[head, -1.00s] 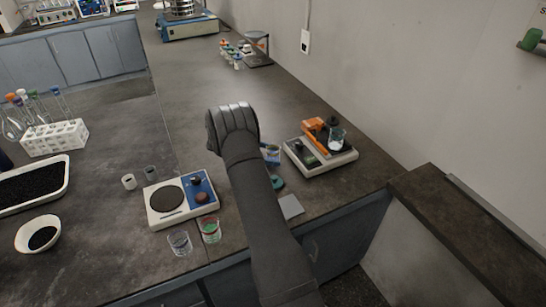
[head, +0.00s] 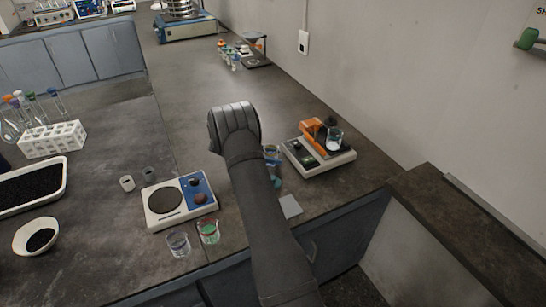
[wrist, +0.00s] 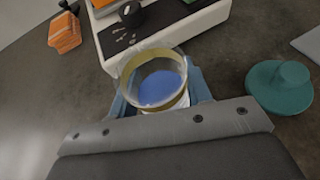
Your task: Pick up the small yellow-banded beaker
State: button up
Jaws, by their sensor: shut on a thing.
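The small yellow-banded beaker (wrist: 157,82) is clear glass with a yellow band around its rim and blue contents. In the wrist view it is held between the blue fingers of my gripper (wrist: 160,97), which is shut on it. In the head view part of the beaker (head: 271,151) shows just right of my arm, near the left side of the scale on the right. My arm hides most of the gripper there. I cannot tell whether the beaker's base is clear of the bench.
A teal lidded piece (wrist: 280,86) lies close to the gripper. A second scale (head: 180,202) and two beakers stand left of my arm.

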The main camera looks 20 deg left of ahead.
aim_at(274, 147)
jog(key=shift+r, duration=1.05)
notch_tip(274, 147, up, 2)
jog(key=s+d+r, duration=0.1)
jog(key=d+r, duration=0.5)
jog(key=d, duration=0.5)
jog(key=shift+s+d+r, duration=0.25)
jog(key=shift+s+r, duration=0.1)
